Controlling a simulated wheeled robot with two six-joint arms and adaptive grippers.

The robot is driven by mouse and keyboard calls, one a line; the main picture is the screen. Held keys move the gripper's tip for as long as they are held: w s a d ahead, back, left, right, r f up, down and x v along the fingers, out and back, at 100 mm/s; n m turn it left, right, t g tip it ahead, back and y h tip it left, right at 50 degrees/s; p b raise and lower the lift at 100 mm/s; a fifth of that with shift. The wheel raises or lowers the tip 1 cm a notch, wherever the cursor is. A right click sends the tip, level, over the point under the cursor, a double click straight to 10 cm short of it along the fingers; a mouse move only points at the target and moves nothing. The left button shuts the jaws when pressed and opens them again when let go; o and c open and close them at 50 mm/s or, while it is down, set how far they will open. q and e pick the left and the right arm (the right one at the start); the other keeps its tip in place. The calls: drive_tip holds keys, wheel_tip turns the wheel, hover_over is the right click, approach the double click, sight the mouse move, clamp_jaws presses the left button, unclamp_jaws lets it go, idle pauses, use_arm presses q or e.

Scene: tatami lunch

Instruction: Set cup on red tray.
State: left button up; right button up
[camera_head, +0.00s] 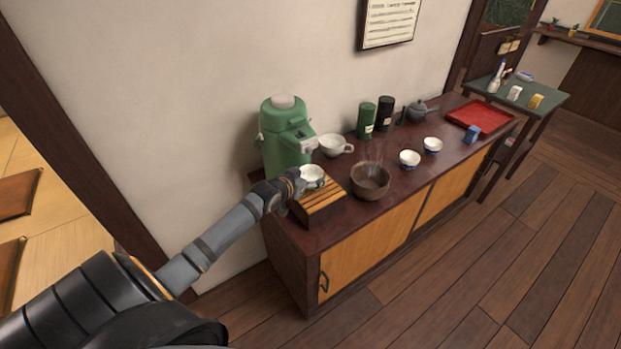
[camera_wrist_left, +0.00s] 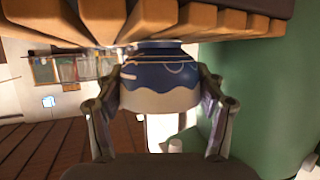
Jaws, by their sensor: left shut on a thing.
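A small white cup (camera_head: 312,173) with a blue lower part is at the slatted wooden stand (camera_head: 322,205), at the near left end of the cabinet top. My left gripper (camera_head: 299,183) is shut on this cup from the left side. In the left wrist view the picture is upside down: the cup (camera_wrist_left: 160,85) sits between both fingers, its base close to the slats (camera_wrist_left: 190,22). I cannot tell whether the base still touches them. The red tray (camera_head: 482,116) lies empty at the far right end of the cabinet top. My right gripper is not in view.
A green dispenser (camera_head: 287,142) stands right behind the held cup. A brown steaming bowl (camera_head: 370,184), a white handled cup (camera_head: 335,145), two small cups (camera_head: 410,158), two canisters (camera_head: 366,121), a teapot (camera_head: 420,111) and a blue box (camera_head: 472,134) stand between stand and tray.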

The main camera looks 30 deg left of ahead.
use_arm(q)
drive_tip(key=shift+r, duration=0.6)
wheel_tip(320, 180, up, 2)
drive_tip(key=shift+r, duration=0.25)
drive_tip(key=s+p, duration=0.2)
drive_tip(key=s, duration=0.3)
drive_tip(key=shift+s+a+r+p, duration=0.1)
drive_tip(key=shift+s+r+p, duration=0.1)
drive_tip(key=shift+p, duration=0.2)
drive_tip(key=s+p, duration=1)
drive_tip(key=s, duration=0.2)
drive_tip(key=shift+s+f, duration=0.3)
